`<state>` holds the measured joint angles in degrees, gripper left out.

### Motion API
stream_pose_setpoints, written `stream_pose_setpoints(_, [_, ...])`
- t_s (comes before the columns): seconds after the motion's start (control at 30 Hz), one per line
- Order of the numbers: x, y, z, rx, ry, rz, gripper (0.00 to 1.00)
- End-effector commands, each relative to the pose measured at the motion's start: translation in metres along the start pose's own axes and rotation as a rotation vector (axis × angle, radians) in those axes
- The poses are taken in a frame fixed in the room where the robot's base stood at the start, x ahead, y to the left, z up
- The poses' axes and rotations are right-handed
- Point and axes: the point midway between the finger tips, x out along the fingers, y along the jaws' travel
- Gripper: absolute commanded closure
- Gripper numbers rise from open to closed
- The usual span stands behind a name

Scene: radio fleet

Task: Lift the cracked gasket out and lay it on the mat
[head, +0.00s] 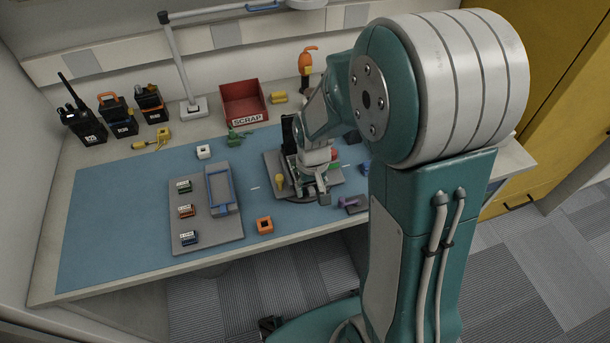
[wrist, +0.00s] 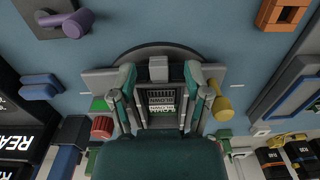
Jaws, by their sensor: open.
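The blue mat (head: 110,220) covers much of the bench top in the head view. My gripper (head: 312,185) is over a grey fixture (head: 274,160) near the middle of the bench, and my arm covers part of it. In the wrist view my gripper (wrist: 160,98) is open, its fingers on either side of a dark part with a pale printed label (wrist: 161,103). I cannot tell whether the fingers touch it. No cracked gasket can be made out there. A blue rectangular frame (head: 209,192) lies on a grey tray (head: 190,240) to the left.
A red scrap bin (head: 258,100) stands at the back beside a lamp stand (head: 193,107). Radios (head: 84,125) stand at back left. An orange square ring (head: 265,226) and a purple-handled piece (head: 352,204) lie near the front edge. The mat's left side is clear.

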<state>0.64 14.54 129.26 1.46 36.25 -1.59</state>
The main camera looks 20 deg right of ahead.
Motion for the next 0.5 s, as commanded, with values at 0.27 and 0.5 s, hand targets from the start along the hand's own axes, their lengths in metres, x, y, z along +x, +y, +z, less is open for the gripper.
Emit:
stream_pose_setpoints(0.27, [-0.0006, 0.0000, -0.0001, 0.000, 0.000, 0.000, 0.84])
stream_pose_setpoints(0.5, [-0.0006, 0.0000, -0.0001, 0.000, 0.000, 0.000, 0.97])
